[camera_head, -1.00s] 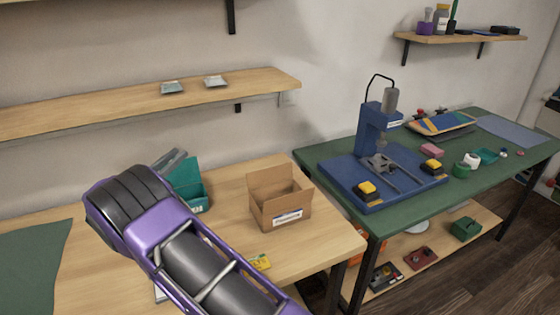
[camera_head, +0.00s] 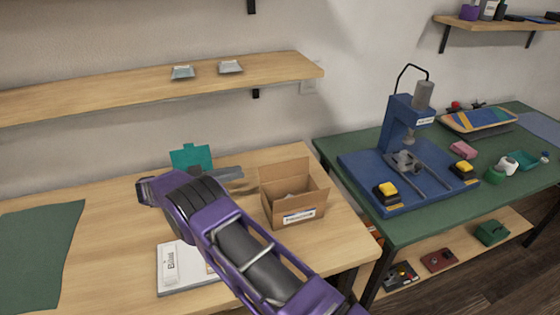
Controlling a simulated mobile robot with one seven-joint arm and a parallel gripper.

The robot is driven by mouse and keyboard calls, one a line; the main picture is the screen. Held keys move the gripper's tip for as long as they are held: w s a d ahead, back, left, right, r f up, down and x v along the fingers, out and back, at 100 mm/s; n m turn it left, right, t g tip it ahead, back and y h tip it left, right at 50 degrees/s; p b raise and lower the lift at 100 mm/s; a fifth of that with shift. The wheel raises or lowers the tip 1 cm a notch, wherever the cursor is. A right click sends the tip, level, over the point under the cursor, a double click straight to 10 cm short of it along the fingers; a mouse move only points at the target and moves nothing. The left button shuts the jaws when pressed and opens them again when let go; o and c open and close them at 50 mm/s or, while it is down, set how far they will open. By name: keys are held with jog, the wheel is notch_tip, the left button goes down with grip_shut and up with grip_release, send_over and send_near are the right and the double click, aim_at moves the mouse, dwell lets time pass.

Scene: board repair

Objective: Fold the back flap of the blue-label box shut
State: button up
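The cardboard box (camera_head: 293,208) stands on the wooden bench, right of my gripper. Its front has a white label with blue (camera_head: 299,216); the print is too small to read. The back flap (camera_head: 284,170) stands up at the box's rear edge, and the box top is open. Something greyish shows inside, but I cannot tell what. My gripper (camera_head: 230,173) is left of the box's back left corner, its grey finger part pointing right towards the box. It looks apart from the flap. My purple arm hides part of it, so its opening does not show.
A teal box (camera_head: 192,157) stands behind my gripper. A white labelled item (camera_head: 170,268) lies at the bench front, partly under my arm. A shelf (camera_head: 130,88) runs above the bench. A blue press (camera_head: 408,120) stands on the green table at right.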

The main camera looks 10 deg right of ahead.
aim_at(285, 170)
jog(key=w+d, duration=0.1)
jog(key=d, duration=0.3)
jog(key=d+p, duration=0.1)
jog(key=d, duration=0.4)
jog(key=w+d, duration=0.1)
jog(key=d, duration=0.3)
jog(key=shift+w+d, duration=0.25)
jog(key=shift+w, duration=0.1)
grip_shut()
dwell(0.7)
